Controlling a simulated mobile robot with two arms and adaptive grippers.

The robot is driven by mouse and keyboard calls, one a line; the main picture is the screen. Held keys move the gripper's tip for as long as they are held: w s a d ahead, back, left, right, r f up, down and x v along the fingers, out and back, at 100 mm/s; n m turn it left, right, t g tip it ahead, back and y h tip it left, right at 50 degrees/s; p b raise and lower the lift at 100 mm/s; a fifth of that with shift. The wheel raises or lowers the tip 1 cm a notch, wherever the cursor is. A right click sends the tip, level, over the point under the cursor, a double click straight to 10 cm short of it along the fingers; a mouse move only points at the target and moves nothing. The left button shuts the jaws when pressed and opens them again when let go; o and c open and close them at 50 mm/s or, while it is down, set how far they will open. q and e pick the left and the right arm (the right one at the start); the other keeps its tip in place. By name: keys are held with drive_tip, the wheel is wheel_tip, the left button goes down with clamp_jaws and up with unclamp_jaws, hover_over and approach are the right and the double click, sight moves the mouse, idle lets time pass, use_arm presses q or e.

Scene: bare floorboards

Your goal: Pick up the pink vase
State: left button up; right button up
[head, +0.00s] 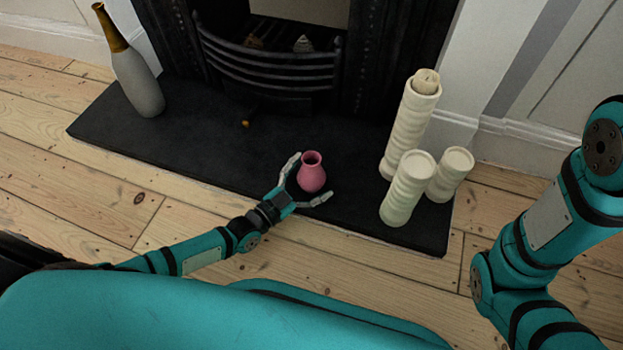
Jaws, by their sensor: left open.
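The pink vase (312,176) is small and stands upright on the dark hearth slab (190,142) in front of the fireplace. My left gripper (311,178) reaches in from the lower left. It is open, with one finger on the far left side of the vase and the other on its near right side. The vase sits between the fingers. I cannot tell whether either finger touches it. My right arm (540,235) shows at the right, but its gripper is out of view.
Several cream candle pillars (408,188) stand on the hearth right of the vase. A tall grey bottle (136,80) with a brown neck stands at the left end. The black fireplace grate (270,68) is behind. Bare floorboards (95,185) lie in front.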

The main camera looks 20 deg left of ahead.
use_arm(q)
drive_tip(key=shift+c, duration=0.4)
drive_tip(key=c, duration=1.7)
drive_tip(key=shift+r, duration=0.1)
drive_tip(key=shift+c, duration=0.2)
